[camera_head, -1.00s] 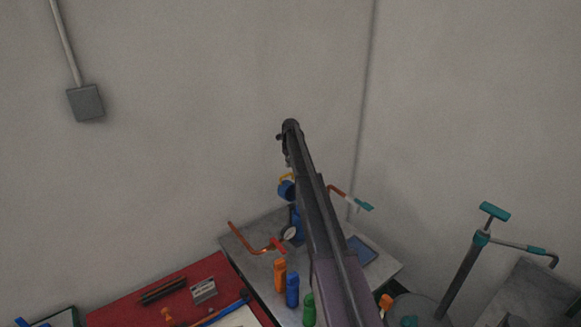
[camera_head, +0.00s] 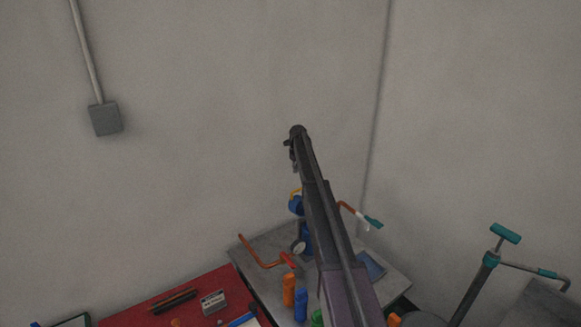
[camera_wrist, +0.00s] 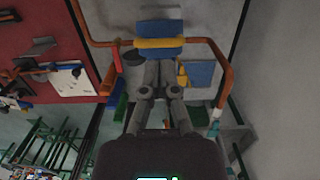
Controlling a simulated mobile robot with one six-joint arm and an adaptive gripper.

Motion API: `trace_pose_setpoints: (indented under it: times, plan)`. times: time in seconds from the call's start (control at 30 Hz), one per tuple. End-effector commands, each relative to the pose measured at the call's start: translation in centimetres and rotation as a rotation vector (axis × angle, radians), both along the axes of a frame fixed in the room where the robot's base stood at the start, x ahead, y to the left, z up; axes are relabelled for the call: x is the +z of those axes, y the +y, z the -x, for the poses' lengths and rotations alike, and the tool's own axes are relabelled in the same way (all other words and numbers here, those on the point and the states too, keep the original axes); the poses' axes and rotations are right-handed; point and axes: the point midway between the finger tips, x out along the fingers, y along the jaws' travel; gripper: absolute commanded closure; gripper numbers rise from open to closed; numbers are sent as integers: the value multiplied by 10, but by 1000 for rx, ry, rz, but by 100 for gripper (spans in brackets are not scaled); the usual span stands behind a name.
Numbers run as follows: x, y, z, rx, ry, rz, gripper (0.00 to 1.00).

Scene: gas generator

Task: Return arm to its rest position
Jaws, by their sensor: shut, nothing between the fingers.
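My arm (camera_head: 328,220) rises from the lower edge of the head view, dark and tilted, its upper end in front of the bare wall. My gripper (camera_wrist: 159,66) shows in the wrist view. Its two grey fingers point up the picture and come close together, shut with nothing between them. Beyond the fingertips is a blue block-like part (camera_wrist: 158,27) with a yellow section (camera_wrist: 158,43) and orange-brown pipes (camera_wrist: 226,68) on both sides. I cannot tell how far the fingertips are from them. In the head view the arm hides part of this pipe assembly.
A grey table (camera_head: 264,285) stands in the corner with orange (camera_head: 289,290) and blue (camera_head: 301,304) bottles. A red surface (camera_head: 195,285) lies to its left, with tools. A teal-handled pump-like stand (camera_head: 482,272) is at the right.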

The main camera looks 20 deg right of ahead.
Motion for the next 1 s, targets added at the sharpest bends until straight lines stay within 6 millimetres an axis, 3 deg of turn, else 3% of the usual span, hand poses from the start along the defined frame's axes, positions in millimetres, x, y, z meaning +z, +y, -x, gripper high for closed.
trace_pose_setpoints:
  times: [0.2, 0.37, 0.57, 1.0]
  plan:
    - [0, 1, 0, 1, 0, 0, 100]
    - [-10, 11, 20, 79, 1, 6, 100]
    - [-32, 35, 68, 300, 3, 23, 100]
    - [-90, 96, 206, 972, 5, 65, 100]
